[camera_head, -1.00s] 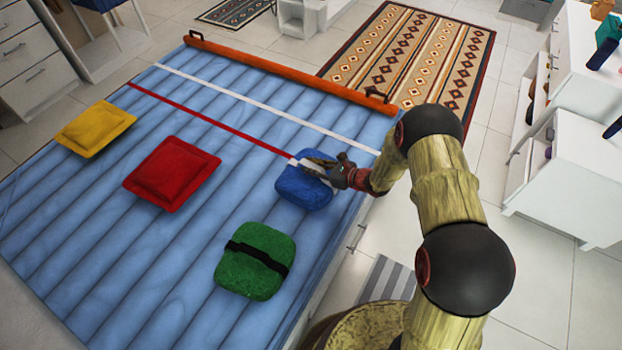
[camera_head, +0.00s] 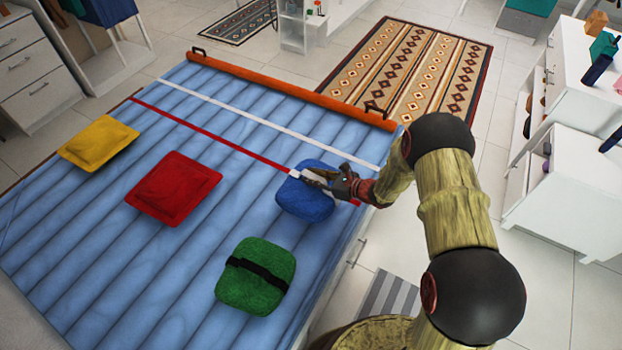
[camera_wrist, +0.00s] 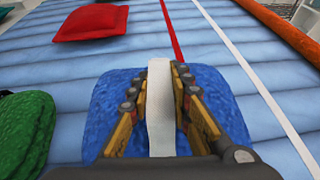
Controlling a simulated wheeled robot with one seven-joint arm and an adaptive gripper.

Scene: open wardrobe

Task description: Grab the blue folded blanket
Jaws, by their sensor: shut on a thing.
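The blue folded blanket (camera_head: 305,200) lies on the blue slatted surface, close to its right edge in the head view. A white band (camera_wrist: 161,110) runs over the blanket. My gripper (camera_head: 312,177) is at the top of the blanket, and its fingers are shut on the white band, one on each side. In the wrist view my gripper (camera_wrist: 161,90) is over the middle of the blue blanket (camera_wrist: 222,95), which shows on both sides of the fingers. I cannot tell whether the blanket is lifted off the surface.
The green bundle (camera_head: 252,284) with a black band lies in front of the blue blanket. The red cushion (camera_head: 173,187) and yellow cushion (camera_head: 97,143) lie to the left. An orange rail (camera_head: 290,88) runs along the far edge. White drawers (camera_head: 560,190) stand at right.

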